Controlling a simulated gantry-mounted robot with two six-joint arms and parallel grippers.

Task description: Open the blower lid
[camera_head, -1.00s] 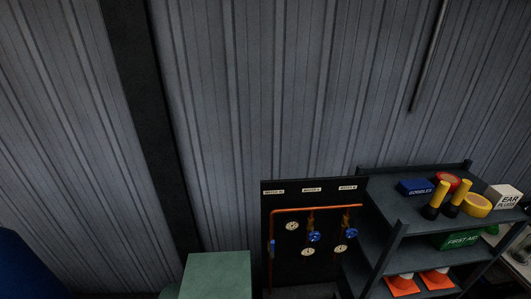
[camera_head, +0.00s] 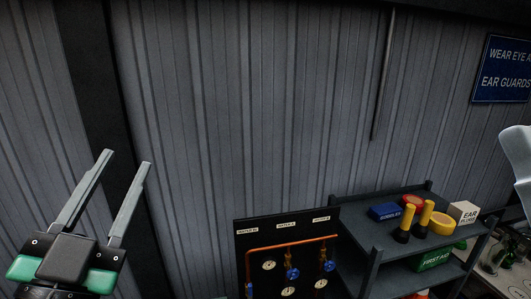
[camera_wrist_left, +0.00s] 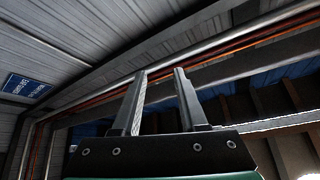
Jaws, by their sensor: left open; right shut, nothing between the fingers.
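My left gripper (camera_head: 127,159) is at the lower left of the head view, pointing up in front of the corrugated wall. Its two pale fingers are apart with nothing between them. In the left wrist view the same gripper (camera_wrist_left: 160,72) points up toward the roof, open and empty. I cannot make out a blower or its lid in either current view. My right gripper is not in view.
A black panel (camera_head: 246,226) with orange pipes, gauges and blue valves stands at the wall. Right of it is a dark shelf (camera_head: 372,233) with safety gear. A blue sign (camera_head: 503,68) hangs at upper right. A pale shape, partly cut off, is at the right edge.

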